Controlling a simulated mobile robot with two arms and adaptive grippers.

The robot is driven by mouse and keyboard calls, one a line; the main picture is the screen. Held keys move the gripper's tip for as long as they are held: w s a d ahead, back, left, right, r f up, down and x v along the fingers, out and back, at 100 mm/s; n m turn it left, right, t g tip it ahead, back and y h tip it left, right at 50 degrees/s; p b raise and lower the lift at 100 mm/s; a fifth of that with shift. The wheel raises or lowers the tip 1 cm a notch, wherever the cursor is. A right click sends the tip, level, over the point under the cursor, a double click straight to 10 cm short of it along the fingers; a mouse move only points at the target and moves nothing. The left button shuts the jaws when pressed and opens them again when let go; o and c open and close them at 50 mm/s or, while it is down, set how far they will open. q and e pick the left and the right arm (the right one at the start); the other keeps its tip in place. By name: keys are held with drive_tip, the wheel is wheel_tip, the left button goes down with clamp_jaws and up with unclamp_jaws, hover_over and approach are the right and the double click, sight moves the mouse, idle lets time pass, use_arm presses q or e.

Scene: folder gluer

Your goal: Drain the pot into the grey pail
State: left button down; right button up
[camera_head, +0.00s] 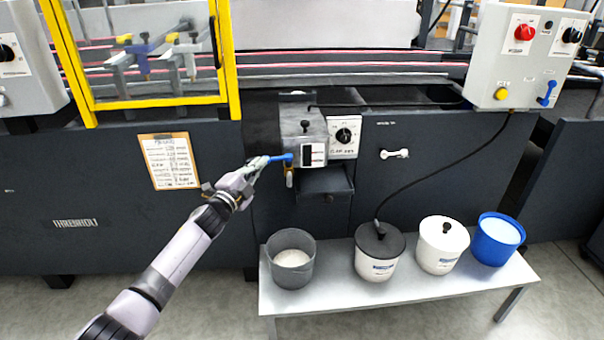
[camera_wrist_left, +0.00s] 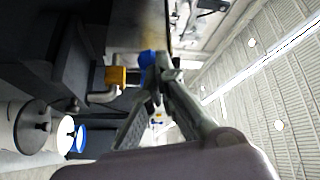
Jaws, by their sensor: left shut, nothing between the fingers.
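The pot is a grey metal box (camera_head: 297,125) with a black knob on its lid, mounted on the front of the dark machine. A blue lever (camera_head: 281,158) sticks out from its lower left, above a small brass drain valve (camera_head: 289,177). The blue lever (camera_wrist_left: 147,58) and brass valve (camera_wrist_left: 117,76) also show in the left wrist view. My left gripper (camera_head: 264,162) is shut and empty, its tips at or very near the lever's end; I cannot tell if they touch. The grey pail (camera_head: 291,275) stands on the bench below, holding something whitish. My right gripper is out of view.
The bench (camera_head: 410,295) also bears a white tub with a black lid and hose (camera_head: 376,262), another white tub (camera_head: 439,255) and a blue bucket (camera_head: 490,245). A small dark shelf (camera_head: 325,182) juts out beneath the pot. A clipboard (camera_head: 170,162) hangs to the left.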

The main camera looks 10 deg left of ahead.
use_arm(q)
drive_tip(key=shift+w+a, duration=0.35)
drive_tip(key=shift+w, duration=0.15)
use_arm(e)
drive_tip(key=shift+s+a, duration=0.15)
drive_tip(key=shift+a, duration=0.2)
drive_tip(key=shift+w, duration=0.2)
